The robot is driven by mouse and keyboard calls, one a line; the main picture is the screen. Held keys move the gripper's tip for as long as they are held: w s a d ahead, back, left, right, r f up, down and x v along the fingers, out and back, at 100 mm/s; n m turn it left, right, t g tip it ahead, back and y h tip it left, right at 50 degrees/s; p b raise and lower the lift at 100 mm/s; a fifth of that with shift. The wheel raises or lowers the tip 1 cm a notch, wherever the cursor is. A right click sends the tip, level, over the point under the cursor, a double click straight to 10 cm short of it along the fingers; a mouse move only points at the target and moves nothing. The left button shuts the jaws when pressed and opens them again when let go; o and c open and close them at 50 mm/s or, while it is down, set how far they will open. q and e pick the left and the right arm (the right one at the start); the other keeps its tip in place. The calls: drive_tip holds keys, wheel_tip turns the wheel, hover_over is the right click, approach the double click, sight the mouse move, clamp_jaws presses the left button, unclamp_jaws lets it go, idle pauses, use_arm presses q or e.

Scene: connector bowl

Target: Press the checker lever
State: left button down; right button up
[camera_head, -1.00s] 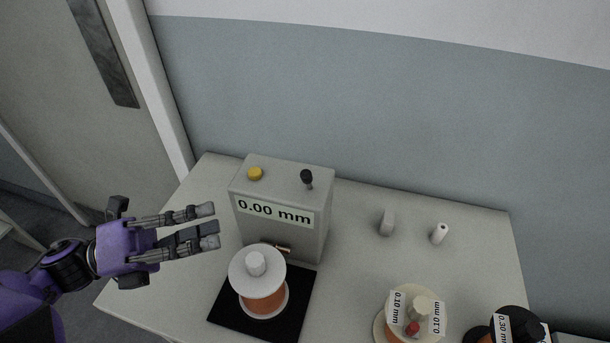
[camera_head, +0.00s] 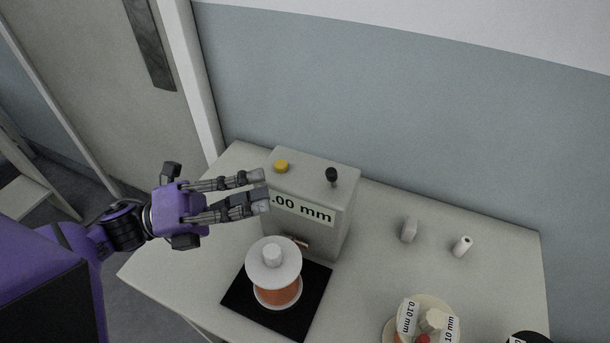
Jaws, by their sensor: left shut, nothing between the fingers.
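The checker (camera_head: 318,232) is a grey box at the back of the table, with a partly covered display reading ".00 mm". Its lever (camera_head: 332,176), a small stalk with a black knob, stands upright on the top right. A yellow button (camera_head: 281,166) sits on the top left. A spool of copper wire with white flanges (camera_head: 274,262) stands on a black mat (camera_head: 239,298) in front of the checker. My left gripper (camera_head: 264,190) is shut and empty, at the checker's left front edge, covering the display's left end. The lever is to its right. My right gripper is not in view.
A grey block (camera_head: 409,229) and a white cylinder (camera_head: 462,245) stand on the table (camera_head: 375,265) to the right. The wall (camera_head: 400,110) is close behind the table.

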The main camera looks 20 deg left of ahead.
use_arm(q)
drive_tip(key=p, duration=0.1)
approach(332, 180)
drive_tip(key=a+r+x, duration=0.1)
drive_tip(key=x, duration=0.4)
drive_tip(key=shift+f+p+x, duration=0.2)
drive_tip(key=shift+p+x, duration=0.1)
drive_tip(key=shift+x, duration=0.6)
drive_tip(key=shift+w, duration=0.15)
